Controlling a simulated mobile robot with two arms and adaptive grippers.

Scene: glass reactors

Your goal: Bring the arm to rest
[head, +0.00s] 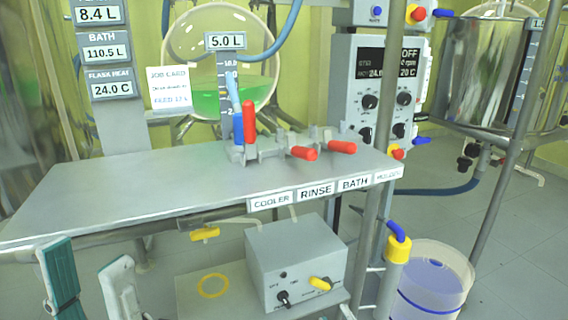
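My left gripper (89,252) shows at the lower left, in front of the near left edge of the grey bench (120,190). Its two fingers, with teal and pale pads, stand apart with nothing visible between them. The gripper touches nothing that I can see. My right gripper is not in view.
A valve manifold (265,150) with red and blue handles stands on the bench's back right. A clear bucket (430,280) stands at the lower right. The bench's left half is clear.

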